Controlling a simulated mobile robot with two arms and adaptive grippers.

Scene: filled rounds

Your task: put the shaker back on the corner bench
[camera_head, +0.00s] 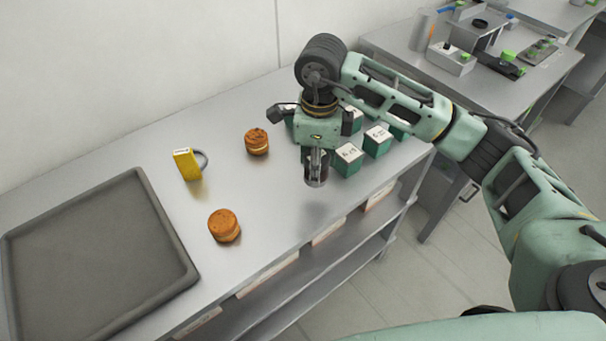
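My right gripper (317,157) comes in from the right and points down over the near metal bench (270,188). It appears shut on a small dark and metallic cylinder, the shaker (316,180). The shaker hangs upright above the bench, with a soft shadow on the bench top in front of it. The gripper hides its upper part. A second metal bench (400,42) stands at the back right; the picture does not label which is the corner bench. My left gripper is not in view.
Several green boxes with white tops (377,142) stand close behind and right of the shaker. Bench space between the round items and the front edge is clear.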

